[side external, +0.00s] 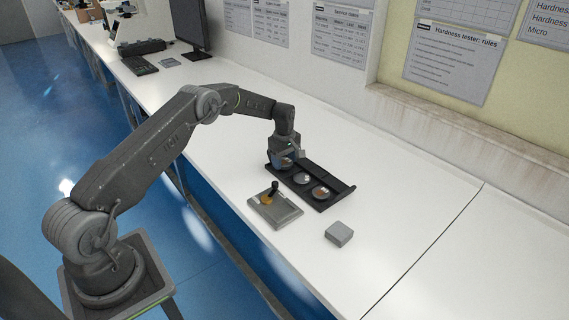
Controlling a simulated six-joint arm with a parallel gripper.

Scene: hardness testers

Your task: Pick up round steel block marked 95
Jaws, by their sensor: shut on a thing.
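My gripper (287,158) points down at the far left end of a black tray (337,201). It is shut on a round block (286,162) there, which is mostly hidden by the fingers. I cannot tell whether this block is clear of the tray. Two more round blocks sit in the tray: a silvery one (301,179) in the middle and a brownish one with a pale patch (320,194) toward the near right end. No mark on any block is readable at this size, so I cannot tell which bears 95.
A flat grey plate (287,215) with a black lever and a gold-coloured disc lies in front of the tray. A small grey square block (339,234) sits to its right. The white bench is clear at right.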

